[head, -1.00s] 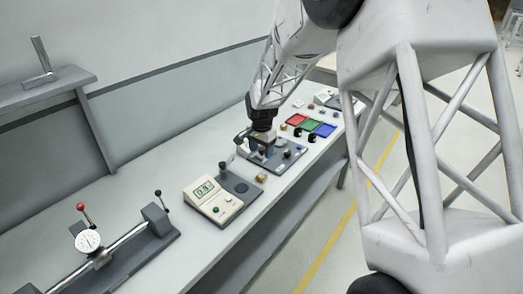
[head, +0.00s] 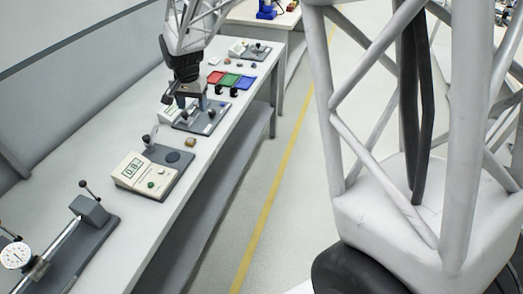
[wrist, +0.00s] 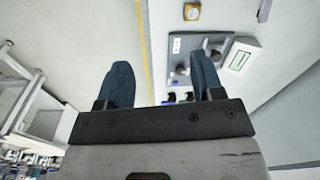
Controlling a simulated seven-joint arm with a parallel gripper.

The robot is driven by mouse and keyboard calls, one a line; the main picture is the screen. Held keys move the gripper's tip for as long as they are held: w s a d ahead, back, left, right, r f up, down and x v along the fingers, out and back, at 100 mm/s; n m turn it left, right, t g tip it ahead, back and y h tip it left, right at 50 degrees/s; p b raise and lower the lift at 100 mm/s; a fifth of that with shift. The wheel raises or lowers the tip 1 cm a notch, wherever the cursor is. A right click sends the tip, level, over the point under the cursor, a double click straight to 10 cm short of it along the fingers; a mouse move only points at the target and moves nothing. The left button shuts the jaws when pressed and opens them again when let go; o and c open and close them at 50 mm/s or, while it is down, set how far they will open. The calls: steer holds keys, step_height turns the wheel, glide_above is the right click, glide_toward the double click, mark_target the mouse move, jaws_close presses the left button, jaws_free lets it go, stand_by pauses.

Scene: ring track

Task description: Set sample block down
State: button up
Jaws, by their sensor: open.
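A small tan block (head: 190,142) sits on the bench between the meter with a digital display (head: 140,174) and a grey fixture plate (head: 217,116). I cannot be sure it is the sample block. It also shows at the top of the wrist view (wrist: 192,11), beyond my fingers and apart from them. My gripper (head: 188,101) is at the fixture plate in the head view. In the wrist view my gripper (wrist: 162,72) has its two blue fingers wide apart with nothing between them. The right finger hides part of the fixture plate (wrist: 222,42).
Red, green and blue trays (head: 230,80) lie past the fixture plate, with small dark parts (head: 234,92) close by. A dial gauge stand (head: 62,245) is at the near left. The bench's front edge drops to floor with a yellow line (head: 270,205).

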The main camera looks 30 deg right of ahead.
steer(key=s+d+r+n+t, duration=0.1)
steer(key=s+d+r+n, duration=0.1)
steer(key=s+r, duration=0.5)
steer(key=s+d+r+n, duration=0.1)
steer(key=s+d+r, duration=0.1)
steer(key=s, duration=0.9)
steer(key=s+d+n+t, duration=0.1)
steer(key=s+n, duration=0.2)
steer(key=s, duration=1.5)
steer(key=shift+s+d+r+n, duration=0.3)
steer(key=shift+s+r+n, duration=0.05)
steer(key=shift+r+n, duration=0.05)
